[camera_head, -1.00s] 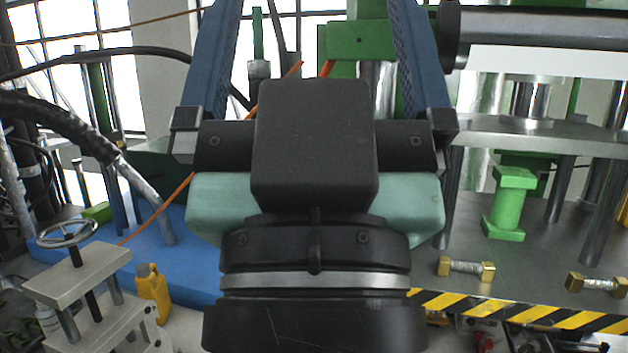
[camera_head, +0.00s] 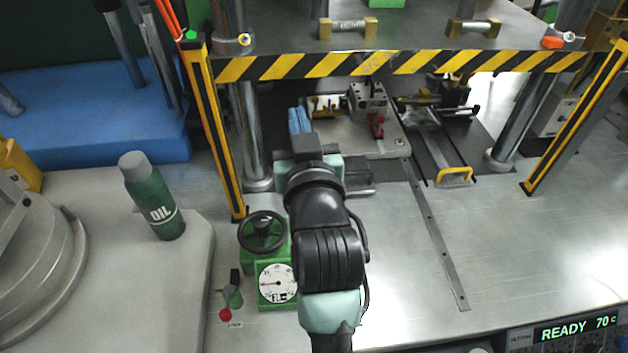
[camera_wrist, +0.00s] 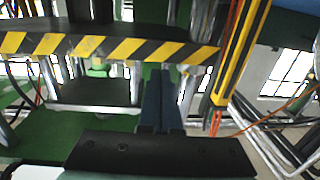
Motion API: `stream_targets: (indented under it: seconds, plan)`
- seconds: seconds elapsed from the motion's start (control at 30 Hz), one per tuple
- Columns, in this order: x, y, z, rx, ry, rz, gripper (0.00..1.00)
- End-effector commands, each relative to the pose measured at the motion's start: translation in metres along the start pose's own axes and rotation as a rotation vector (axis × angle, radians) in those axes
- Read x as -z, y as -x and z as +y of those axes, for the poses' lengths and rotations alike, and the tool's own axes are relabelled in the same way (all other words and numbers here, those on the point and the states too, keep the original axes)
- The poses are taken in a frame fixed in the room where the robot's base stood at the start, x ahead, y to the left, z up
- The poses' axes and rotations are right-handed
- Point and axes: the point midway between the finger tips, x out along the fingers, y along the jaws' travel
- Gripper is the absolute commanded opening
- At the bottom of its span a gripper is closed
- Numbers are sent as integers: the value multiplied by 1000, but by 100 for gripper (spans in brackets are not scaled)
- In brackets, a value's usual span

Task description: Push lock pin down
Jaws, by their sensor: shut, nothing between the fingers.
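My gripper (camera_head: 299,118) is in the lower front of the press in the head view, its blue fingers together and empty. In the wrist view the fingers (camera_wrist: 161,85) show side by side, pointing up the picture. To their right in the head view is a metal plate fixture (camera_head: 392,148) bearing a grey block (camera_head: 368,98) and a red part (camera_head: 376,124). A small brass-coloured part (camera_head: 327,106) is just right of the fingertips, apart from them as far as I can see. I cannot tell which small part is the lock pin.
A striped press edge (camera_head: 400,64) spans above my gripper. A steel column (camera_head: 250,140) and a yellow-black post (camera_head: 215,130) stand to the left. A green gauge unit (camera_head: 277,285) and an oil bottle (camera_head: 153,200) are nearby. The front right of the metal table (camera_head: 530,245) is clear.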

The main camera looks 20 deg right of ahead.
Motion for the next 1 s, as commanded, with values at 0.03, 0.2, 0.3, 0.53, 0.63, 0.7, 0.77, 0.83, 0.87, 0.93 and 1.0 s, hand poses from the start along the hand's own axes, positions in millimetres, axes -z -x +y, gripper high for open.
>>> stream_targets:
  seconds: [0.03,0.2,0.3,0.53,0.63,0.7,0.77,0.83,0.87,0.93,1.0]
  plan:
    - [-40,-1,9,-14,-3,-51,0]
    - [-110,0,28,-41,-12,-162,0]
    - [-132,2,34,-50,-16,-199,0]
    - [-143,3,37,-54,-18,-219,0]
    - [-142,3,37,-54,-18,-219,0]
    - [-142,3,37,-54,-18,-218,0]
    - [-142,2,37,-54,-18,-218,0]
    - [-143,0,37,-53,-18,-219,0]
    - [-143,-1,37,-53,-18,-219,0]
    - [-144,-7,37,-53,-18,-219,0]
    - [-145,-16,38,-53,-18,-218,0]
